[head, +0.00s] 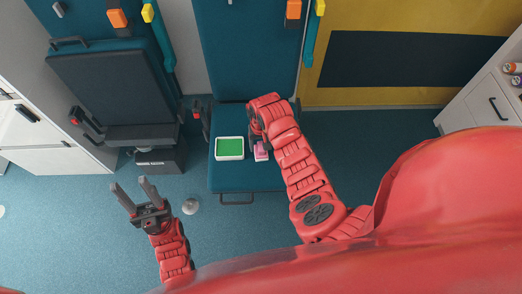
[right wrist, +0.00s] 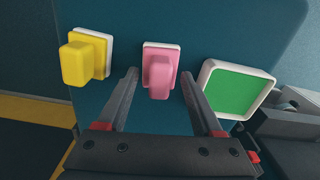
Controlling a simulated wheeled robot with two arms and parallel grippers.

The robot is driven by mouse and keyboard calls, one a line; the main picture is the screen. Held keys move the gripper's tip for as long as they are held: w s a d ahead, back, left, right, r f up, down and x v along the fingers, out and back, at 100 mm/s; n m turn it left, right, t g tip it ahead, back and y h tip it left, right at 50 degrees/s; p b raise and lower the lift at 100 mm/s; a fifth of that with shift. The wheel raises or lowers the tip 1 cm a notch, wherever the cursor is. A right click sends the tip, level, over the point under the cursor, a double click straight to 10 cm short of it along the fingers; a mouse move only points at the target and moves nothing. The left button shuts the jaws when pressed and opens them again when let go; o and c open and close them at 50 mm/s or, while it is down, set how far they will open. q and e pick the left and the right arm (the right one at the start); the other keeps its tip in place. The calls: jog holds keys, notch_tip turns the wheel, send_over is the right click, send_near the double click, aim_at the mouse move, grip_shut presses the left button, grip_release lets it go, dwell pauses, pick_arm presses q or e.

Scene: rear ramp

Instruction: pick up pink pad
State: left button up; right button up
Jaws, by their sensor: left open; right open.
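The pink pad (right wrist: 160,75) has a white base and a raised pink grip. In the right wrist view it sits on a teal seat (head: 228,176), between and just beyond the fingertips of my right gripper (right wrist: 160,82). In the head view only part of the pink pad (head: 261,150) shows beside my right arm's end. My right gripper is open and empty, with a finger on each side of the pad. My left gripper (head: 136,196) is open and empty above the floor, left of the seat.
A white tray with a green inside (head: 229,156) lies on the seat, close to the pink pad. A yellow pad (right wrist: 85,58) stands on the pink pad's other side, seen in the right wrist view. A dark folded seat (head: 110,85) is at the left. Open floor lies in front.

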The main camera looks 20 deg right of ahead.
aim_at(261, 146)
jog(key=shift+f, duration=0.35)
grip_shut()
jog(key=shift+r, duration=0.1)
jog(key=shift+r, duration=0.5)
notch_tip(261, 146, up, 3)
jog(key=shift+f, duration=0.2)
jog(key=s+a+p, duration=0.2)
jog(key=s, duration=0.5)
jog(key=s+a+r+p, duration=0.1)
jog(key=s+a+p, duration=0.1)
jog(key=s, duration=0.6)
jog(key=shift+s+a+r, duration=0.15)
jog(key=shift+a, duration=0.15)
